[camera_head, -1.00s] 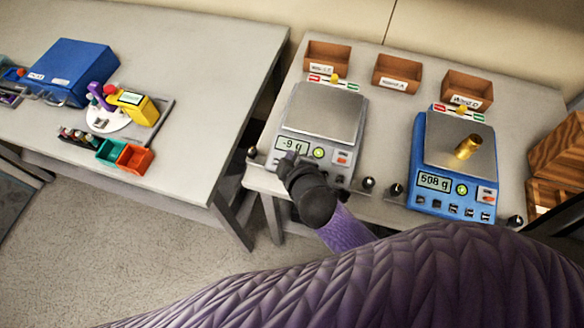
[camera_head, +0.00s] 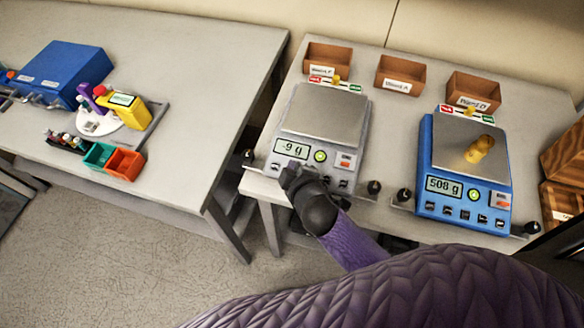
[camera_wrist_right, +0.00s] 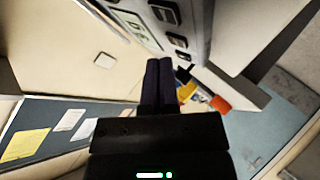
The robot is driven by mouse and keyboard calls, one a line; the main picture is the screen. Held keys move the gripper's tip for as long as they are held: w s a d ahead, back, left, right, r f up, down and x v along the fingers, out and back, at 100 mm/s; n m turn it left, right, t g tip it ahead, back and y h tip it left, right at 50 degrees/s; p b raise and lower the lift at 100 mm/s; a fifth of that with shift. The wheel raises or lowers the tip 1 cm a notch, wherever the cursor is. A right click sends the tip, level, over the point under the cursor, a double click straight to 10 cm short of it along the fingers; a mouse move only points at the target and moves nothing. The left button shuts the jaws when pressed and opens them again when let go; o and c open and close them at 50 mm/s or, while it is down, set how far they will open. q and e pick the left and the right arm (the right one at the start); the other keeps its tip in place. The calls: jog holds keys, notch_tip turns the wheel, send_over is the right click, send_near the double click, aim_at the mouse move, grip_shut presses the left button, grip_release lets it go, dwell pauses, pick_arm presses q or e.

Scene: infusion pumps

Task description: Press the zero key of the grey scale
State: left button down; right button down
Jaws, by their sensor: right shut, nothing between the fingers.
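The grey scale (camera_head: 326,113) stands at the left of the right-hand table, its plate empty and its display (camera_head: 291,149) reading -9 g. A green round key and a red-marked key sit right of the display; the front row of keys is partly hidden by my right gripper (camera_head: 290,172). That gripper is shut and empty, its tips at the lower left of the scale's front panel. In the right wrist view, the shut fingers (camera_wrist_right: 158,70) point toward the panel with its dark keys (camera_wrist_right: 178,40); I cannot tell whether they touch. My left gripper is out of view.
A blue scale (camera_head: 462,205) stands to the right, with a brass weight (camera_head: 479,148) on its plate and 508 g on its display. Brown bins (camera_head: 400,76) line the table's back. A second table (camera_head: 180,90) stands left, across a narrow gap.

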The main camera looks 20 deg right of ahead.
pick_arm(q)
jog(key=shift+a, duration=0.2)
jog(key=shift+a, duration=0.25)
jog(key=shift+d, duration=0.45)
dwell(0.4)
pick_arm(e)
jog(key=shift+f, duration=0.1)
jog(key=shift+w+f, duration=0.1)
jog(key=shift+f, duration=0.25)
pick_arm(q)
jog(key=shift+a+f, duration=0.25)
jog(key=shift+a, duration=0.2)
pick_arm(e)
jog(key=shift+d, duration=0.1)
